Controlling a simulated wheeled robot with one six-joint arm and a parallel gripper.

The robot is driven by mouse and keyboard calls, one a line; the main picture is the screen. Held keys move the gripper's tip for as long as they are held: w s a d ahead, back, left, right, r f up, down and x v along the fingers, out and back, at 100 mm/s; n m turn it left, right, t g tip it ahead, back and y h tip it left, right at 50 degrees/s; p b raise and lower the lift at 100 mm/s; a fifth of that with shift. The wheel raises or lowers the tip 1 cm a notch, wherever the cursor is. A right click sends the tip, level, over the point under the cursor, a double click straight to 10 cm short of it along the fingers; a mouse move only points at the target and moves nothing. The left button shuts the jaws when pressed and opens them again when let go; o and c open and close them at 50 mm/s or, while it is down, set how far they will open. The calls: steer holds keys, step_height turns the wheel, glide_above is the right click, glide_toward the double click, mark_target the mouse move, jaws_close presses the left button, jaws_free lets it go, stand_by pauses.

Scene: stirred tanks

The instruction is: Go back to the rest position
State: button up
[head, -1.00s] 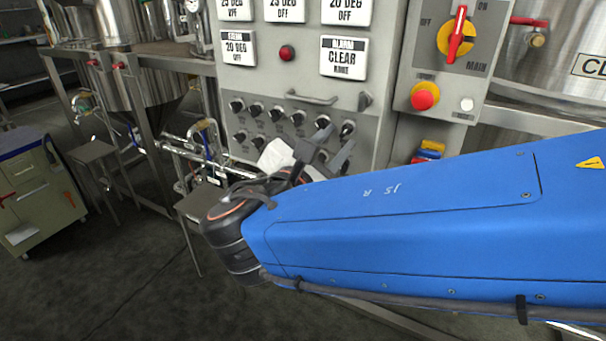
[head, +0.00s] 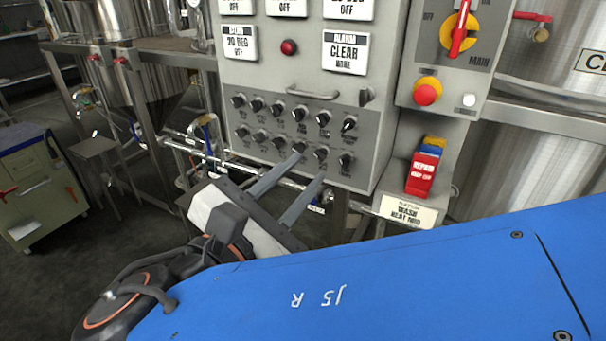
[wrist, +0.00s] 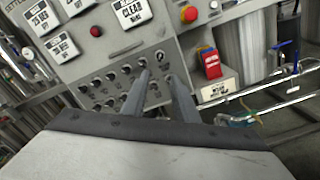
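My gripper (head: 308,167) is in front of the lower part of the grey control panel (head: 385,70) in the head view. Its two grey fingers stand apart with an empty gap between them, pointing up at the rows of black knobs (head: 323,118). In the wrist view, my gripper (wrist: 157,76) shows the same gap, with knobs behind the fingertips. I cannot tell how far the fingertips are from the panel. My blue arm covers the bottom right of the head view.
A red emergency button (head: 425,95) and a red main switch (head: 460,28) are on the panel's right. Red tags (head: 422,175) hang below. Steel tanks (head: 530,150) stand right and back left. A green cabinet (head: 38,190) is far left. Pipes run under the panel.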

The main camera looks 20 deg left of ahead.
steer(key=shift+s, duration=0.25)
stand_by(0.3)
steer(key=w+d+f+m+g+h, duration=0.25)
steer(key=w+d, duration=0.25)
steer(key=d, duration=0.3)
steer(key=w+d+f+m+g+h, duration=0.1)
steer(key=w+d+f+m+g, duration=0.3)
steer(key=d, duration=0.5)
steer(key=w+d+f+m+g+h, duration=0.1)
steer(key=w+d+f+m+g, duration=0.1)
steer(key=w+d, duration=0.45)
steer(key=s+d+f+m+g+y, duration=0.1)
steer(key=s+d+f+m+y, duration=0.1)
steer(key=d+m, duration=0.4)
steer(key=s+d+f+m+g+y, duration=0.2)
steer(key=s+d+f+m, duration=0.3)
steer(key=d, duration=0.4)
steer(key=s+d+f+m+g+y, duration=0.1)
steer(key=s+d+f+m+y, duration=0.1)
steer(key=s+d+f+m, duration=0.2)
steer(key=shift+d+f+m+g, duration=0.45)
steer(key=shift+d+m, duration=1.35)
steer(key=shift+m, duration=0.95)
steer(key=shift+s, duration=0.1)
